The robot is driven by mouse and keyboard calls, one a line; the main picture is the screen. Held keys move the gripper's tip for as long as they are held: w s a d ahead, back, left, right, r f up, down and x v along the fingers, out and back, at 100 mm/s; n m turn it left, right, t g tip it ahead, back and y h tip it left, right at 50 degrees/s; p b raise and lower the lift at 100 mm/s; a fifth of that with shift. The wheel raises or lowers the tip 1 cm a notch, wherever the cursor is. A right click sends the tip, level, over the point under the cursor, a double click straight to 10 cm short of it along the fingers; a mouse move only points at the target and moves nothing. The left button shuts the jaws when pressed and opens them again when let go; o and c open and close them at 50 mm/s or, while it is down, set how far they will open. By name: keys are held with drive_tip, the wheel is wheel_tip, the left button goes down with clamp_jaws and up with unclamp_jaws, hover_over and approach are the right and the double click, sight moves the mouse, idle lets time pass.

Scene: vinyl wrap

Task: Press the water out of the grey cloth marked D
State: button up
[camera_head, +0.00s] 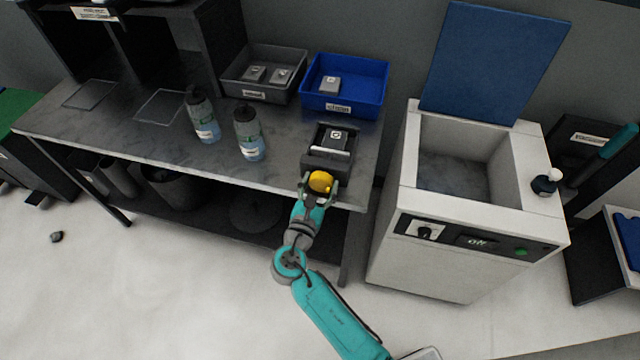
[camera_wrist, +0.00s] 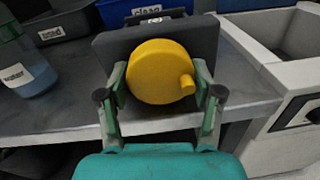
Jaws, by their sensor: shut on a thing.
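A dark wringer box (camera_head: 322,163) stands at the front right edge of the grey table. A grey folded cloth (camera_head: 337,135) with a white marked patch lies in its top; the letter is too small to read. A round yellow knob (camera_wrist: 162,72) with a small peg is on the box's front face. It also shows in the head view (camera_head: 320,181). My gripper (camera_wrist: 160,98) is shut on the yellow knob, one finger at each side. In the wrist view the box front hides most of the cloth.
Two water bottles (camera_head: 203,116) (camera_head: 249,134) stand left of the wringer. Behind are a dark bin (camera_head: 262,92) with two grey cloths and a blue bin (camera_head: 343,102) labelled clean with one. A white washer-like unit (camera_head: 450,245), blue lid raised, stands at right, across a narrow gap.

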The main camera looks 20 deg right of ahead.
drive_tip(key=shift+m, duration=1.5)
drive_tip(key=o, duration=1.1)
drive_tip(key=v, duration=1.2)
drive_tip(key=shift+r, duration=0.1)
drive_tip(key=shift+d, duration=0.1)
